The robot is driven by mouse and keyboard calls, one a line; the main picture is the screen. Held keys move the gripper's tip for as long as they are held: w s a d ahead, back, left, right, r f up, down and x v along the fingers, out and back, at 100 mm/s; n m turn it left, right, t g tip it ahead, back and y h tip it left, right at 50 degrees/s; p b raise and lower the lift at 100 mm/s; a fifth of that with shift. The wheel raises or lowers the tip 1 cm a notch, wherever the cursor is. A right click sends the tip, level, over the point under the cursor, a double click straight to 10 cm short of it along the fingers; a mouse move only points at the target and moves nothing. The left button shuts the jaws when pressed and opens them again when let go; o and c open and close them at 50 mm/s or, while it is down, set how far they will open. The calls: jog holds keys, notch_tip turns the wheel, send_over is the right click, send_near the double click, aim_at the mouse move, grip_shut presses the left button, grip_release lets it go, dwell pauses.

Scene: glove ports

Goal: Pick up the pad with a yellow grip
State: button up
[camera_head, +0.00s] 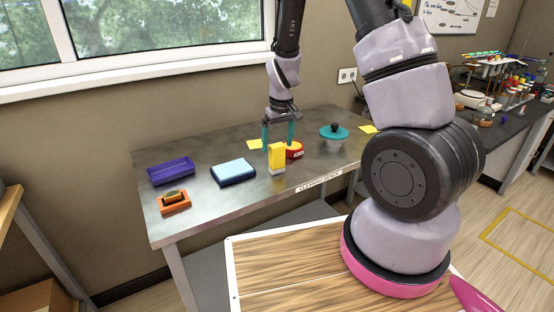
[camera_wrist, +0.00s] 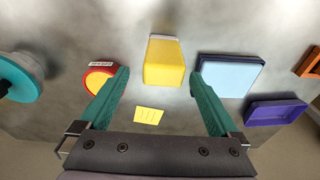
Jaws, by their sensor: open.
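A yellow block-shaped grip (camera_head: 277,156) stands upright on the metal bench, with a white pad at its bottom. In the wrist view the yellow grip (camera_wrist: 164,64) lies ahead, between the lines of my two teal fingers. My gripper (camera_head: 278,140) is open and empty, pointing down close to the grip. It also shows in the wrist view (camera_wrist: 158,76), with a gap on each side of the yellow grip. I cannot tell how far the fingertips reach down beside it.
A red round item with a yellow top (camera_head: 294,150) stands close to the right of the grip. A light-blue pad (camera_head: 233,172), purple tray (camera_head: 171,171) and orange holder (camera_head: 174,203) are left. A teal disc with a black knob (camera_head: 333,132) is right. A yellow note (camera_head: 254,145) lies behind.

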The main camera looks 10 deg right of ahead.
aim_at(276, 153)
jog(key=f, duration=0.4)
jog(key=shift+a+f, duration=0.2)
jog(key=shift+f, duration=0.1)
jog(key=c, duration=1.5)
jog(key=shift+o, duration=0.2)
jog(key=shift+r, duration=0.15)
